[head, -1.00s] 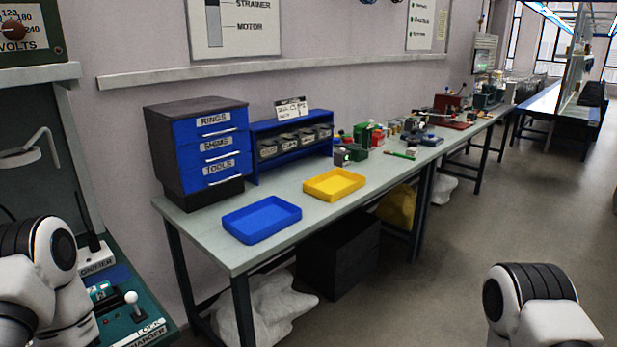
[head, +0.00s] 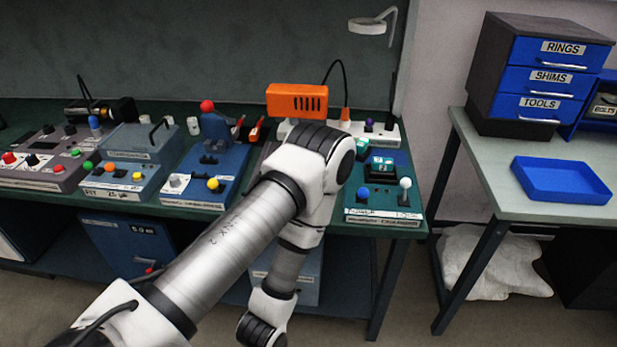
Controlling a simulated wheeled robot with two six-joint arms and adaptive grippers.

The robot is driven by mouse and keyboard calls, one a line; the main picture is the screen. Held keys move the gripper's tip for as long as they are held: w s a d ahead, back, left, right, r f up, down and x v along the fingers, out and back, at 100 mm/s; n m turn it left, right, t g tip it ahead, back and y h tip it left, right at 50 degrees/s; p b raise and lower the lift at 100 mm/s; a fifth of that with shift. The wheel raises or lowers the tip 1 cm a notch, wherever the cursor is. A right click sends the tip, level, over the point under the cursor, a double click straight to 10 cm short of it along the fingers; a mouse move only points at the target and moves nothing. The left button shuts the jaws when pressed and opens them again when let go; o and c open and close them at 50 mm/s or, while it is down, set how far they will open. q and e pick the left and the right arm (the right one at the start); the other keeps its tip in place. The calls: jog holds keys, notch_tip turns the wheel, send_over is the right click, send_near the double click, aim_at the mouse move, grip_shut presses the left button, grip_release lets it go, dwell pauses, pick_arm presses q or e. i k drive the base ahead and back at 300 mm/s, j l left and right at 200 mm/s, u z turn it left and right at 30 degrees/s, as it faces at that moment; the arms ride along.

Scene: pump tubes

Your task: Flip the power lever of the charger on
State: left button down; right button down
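The charger (head: 381,206) is a teal panel at the right end of the dark green bench in the head view. On its front part stand a blue ball knob (head: 363,193) at the left and a white ball lever (head: 404,187) at the right. A dark block with a green top sits behind them. The front labels are too small to read surely. My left arm crosses the middle, with its elbow just left of the charger and its forearm hanging down in front of the bench. Neither gripper is in view.
An orange box (head: 297,101) and a white power strip (head: 385,132) are behind the charger. Blue and grey control panels (head: 205,175) fill the bench to the left. A lamp (head: 370,24) hangs above. A light table with a blue tray (head: 562,180) stands at the right.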

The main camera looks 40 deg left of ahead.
aim_at(364, 193)
jog(key=u, duration=0.75)
